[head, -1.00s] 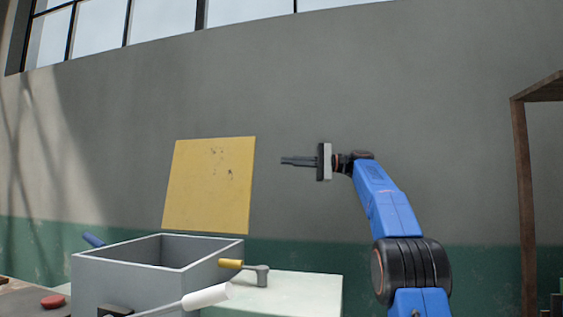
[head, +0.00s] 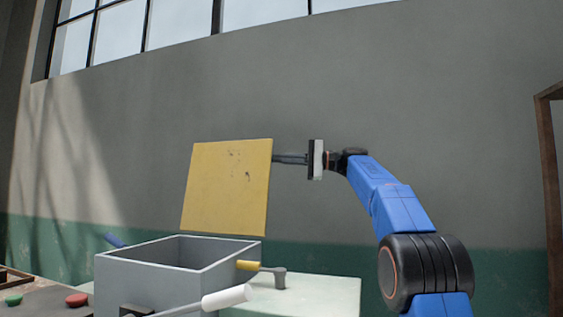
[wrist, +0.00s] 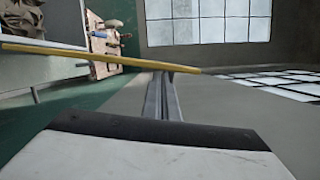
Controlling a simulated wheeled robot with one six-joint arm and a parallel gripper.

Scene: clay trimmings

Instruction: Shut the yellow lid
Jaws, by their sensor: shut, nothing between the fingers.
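The yellow lid (head: 228,187) stands raised, nearly upright, at the back edge of the grey box (head: 140,275) in the head view. The box is open at the top. My gripper (head: 276,159) is shut and empty, level with the lid's upper right edge. Its fingertips meet or pass behind that edge in the head view; I cannot tell whether they touch. In the wrist view the lid (wrist: 100,56) shows edge-on as a thin yellow strip crossing the picture, and the tips of my shut fingers (wrist: 163,78) lie right by it.
A crank with a yellow grip (head: 248,265) and a lever with a white grip (head: 226,297) stick out by the box. A blue handle (head: 114,240) shows at its left. Red (head: 76,299) and green (head: 13,300) buttons lie left. The pale tabletop (head: 320,293) is clear to the right.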

